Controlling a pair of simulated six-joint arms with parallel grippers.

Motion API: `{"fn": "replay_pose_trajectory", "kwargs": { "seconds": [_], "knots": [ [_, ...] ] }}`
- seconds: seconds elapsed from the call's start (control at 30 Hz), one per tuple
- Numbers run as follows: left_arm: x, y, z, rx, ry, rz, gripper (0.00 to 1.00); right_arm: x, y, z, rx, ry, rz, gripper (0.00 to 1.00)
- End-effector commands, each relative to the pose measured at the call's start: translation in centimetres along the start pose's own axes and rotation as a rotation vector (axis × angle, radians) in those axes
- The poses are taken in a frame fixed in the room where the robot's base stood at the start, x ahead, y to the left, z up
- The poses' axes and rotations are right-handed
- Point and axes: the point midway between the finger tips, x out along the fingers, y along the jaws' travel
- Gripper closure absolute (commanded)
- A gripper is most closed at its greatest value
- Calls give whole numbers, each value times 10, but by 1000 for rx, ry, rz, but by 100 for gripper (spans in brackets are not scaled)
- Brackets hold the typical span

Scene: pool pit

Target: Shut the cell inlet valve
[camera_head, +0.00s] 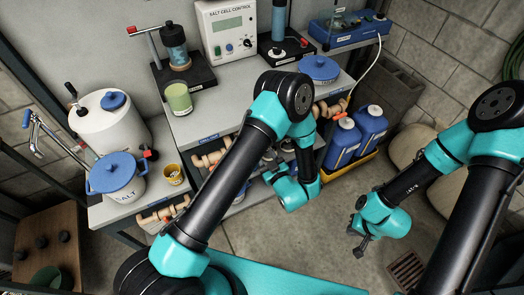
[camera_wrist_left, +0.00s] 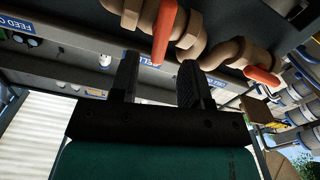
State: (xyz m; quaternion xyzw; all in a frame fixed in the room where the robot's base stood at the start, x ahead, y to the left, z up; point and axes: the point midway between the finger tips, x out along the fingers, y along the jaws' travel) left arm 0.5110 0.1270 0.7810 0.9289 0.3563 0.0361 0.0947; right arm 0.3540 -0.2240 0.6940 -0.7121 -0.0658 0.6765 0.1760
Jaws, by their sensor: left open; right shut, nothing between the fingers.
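In the left wrist view, a red valve handle (camera_wrist_left: 165,30) sits on tan pipework, its free end pointing down the picture to the gap between the fingertips. A partly hidden blue label (camera_wrist_left: 207,82) reading "ELL" lies behind the fingers; I cannot tell for certain that this is the cell inlet valve. My left gripper (camera_wrist_left: 158,73) is open; contact with the handle cannot be judged. In the head view its fingers are hidden beyond my left wrist. My right gripper (camera_head: 361,243) is shut and empty above the floor, away from the pipes.
A second red handle (camera_wrist_left: 262,75) is at the right in the left wrist view. The head view shows the salt cell control box (camera_head: 228,32), blue jugs (camera_head: 343,143), a salt pot (camera_head: 116,177) and a floor drain (camera_head: 407,270). Open floor lies around my right gripper.

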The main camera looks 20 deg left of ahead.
Motion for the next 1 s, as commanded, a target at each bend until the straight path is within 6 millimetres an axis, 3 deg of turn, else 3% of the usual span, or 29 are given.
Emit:
{"fn": "replay_pose_trajectory", "kwargs": {
  "seconds": [0.23,0.6,1.0],
  "knots": [
    [31,0,0,0,0,-2,57,0,0,0,0,0,0,100],
    [37,0,0,0,0,0,57,0,0,0,0,0,0,100],
    [36,0,0,0,0,0,95,0,0,0,0,0,0,100]
  ]
}}
